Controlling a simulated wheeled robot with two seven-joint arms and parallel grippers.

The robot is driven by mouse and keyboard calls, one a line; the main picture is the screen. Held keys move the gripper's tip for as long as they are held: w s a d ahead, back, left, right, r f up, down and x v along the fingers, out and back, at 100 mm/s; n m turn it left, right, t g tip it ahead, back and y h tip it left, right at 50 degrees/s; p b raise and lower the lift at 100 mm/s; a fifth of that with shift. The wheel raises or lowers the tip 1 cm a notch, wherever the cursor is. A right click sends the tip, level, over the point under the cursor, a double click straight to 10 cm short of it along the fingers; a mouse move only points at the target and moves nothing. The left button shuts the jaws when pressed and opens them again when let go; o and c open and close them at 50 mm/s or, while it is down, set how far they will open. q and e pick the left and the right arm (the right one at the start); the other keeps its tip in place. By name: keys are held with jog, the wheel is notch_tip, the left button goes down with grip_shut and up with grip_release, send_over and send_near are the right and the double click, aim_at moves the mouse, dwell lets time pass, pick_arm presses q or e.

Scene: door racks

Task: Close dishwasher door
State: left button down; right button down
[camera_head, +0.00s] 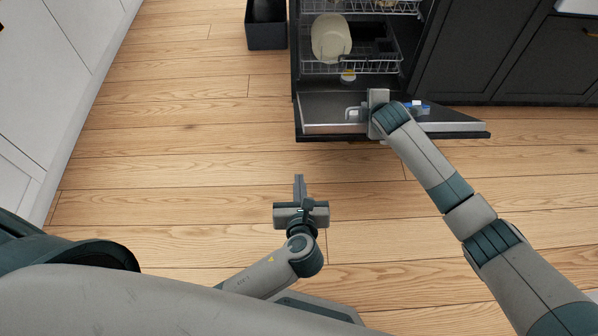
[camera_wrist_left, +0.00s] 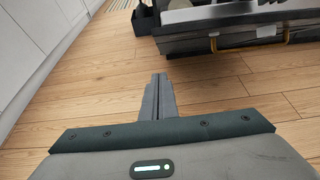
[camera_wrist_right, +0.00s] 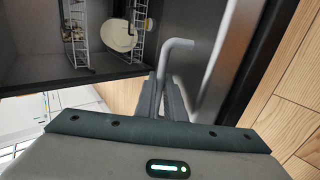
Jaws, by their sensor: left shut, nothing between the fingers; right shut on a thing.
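The dishwasher door (camera_head: 322,112) is lowered open, its metal inner face up, in front of the dark dishwasher cavity (camera_head: 310,82). My right gripper (camera_head: 378,98) is at the middle of the door. In the right wrist view its fingers (camera_wrist_right: 167,98) are shut on the end of a bent grey bar (camera_wrist_right: 178,44) beside the door's metal face (camera_wrist_right: 215,60). The exact contact is partly hidden by the fingers. My left gripper (camera_head: 299,182) is shut and empty above the floor, apart from the door; its fingers show in the left wrist view (camera_wrist_left: 158,98).
The lower rack (camera_head: 350,68) holds a cream plate (camera_head: 331,37) inside the dishwasher. A dark bin (camera_head: 266,28) stands left of it. Dark cabinets (camera_head: 490,60) are on the right, white cabinets (camera_head: 40,100) on the left. The wooden floor before the door is clear.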

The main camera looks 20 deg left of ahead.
pick_arm(q)
jog(key=w+a, duration=0.3)
jog(key=w, duration=0.7)
jog(key=shift+w+a+f, duration=0.2)
jog(key=shift+f, duration=0.05)
